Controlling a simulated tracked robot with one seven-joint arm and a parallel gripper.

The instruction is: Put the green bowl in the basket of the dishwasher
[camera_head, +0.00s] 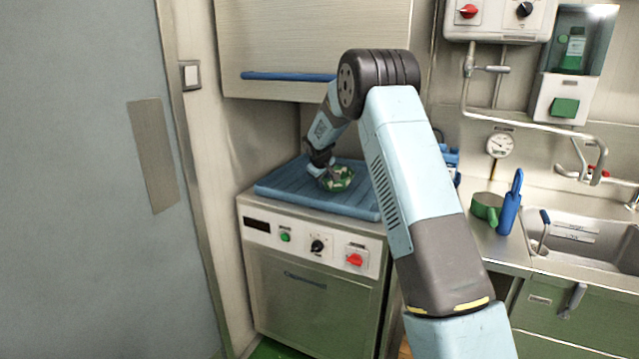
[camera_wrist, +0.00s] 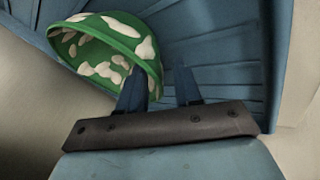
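The green bowl (camera_head: 338,181) has white patches and sits on a blue ribbed mat or tray (camera_head: 290,185) on top of the dishwasher. In the wrist view the bowl (camera_wrist: 110,40) is at upper left, seemingly tilted, with part of its inside showing. My gripper (camera_wrist: 158,82) is open, its two dark blue fingers apart. In the head view my gripper (camera_head: 328,168) is low over the bowl. The steel dishwasher (camera_head: 305,290) has its front shut; its inside is hidden.
A wall cabinet (camera_head: 300,35) with a blue handle hangs above. To the right, a green pan-like item (camera_head: 487,205) and a blue item (camera_head: 509,205) stand on the counter beside the sink (camera_head: 590,245). A grey door (camera_head: 90,200) fills the left.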

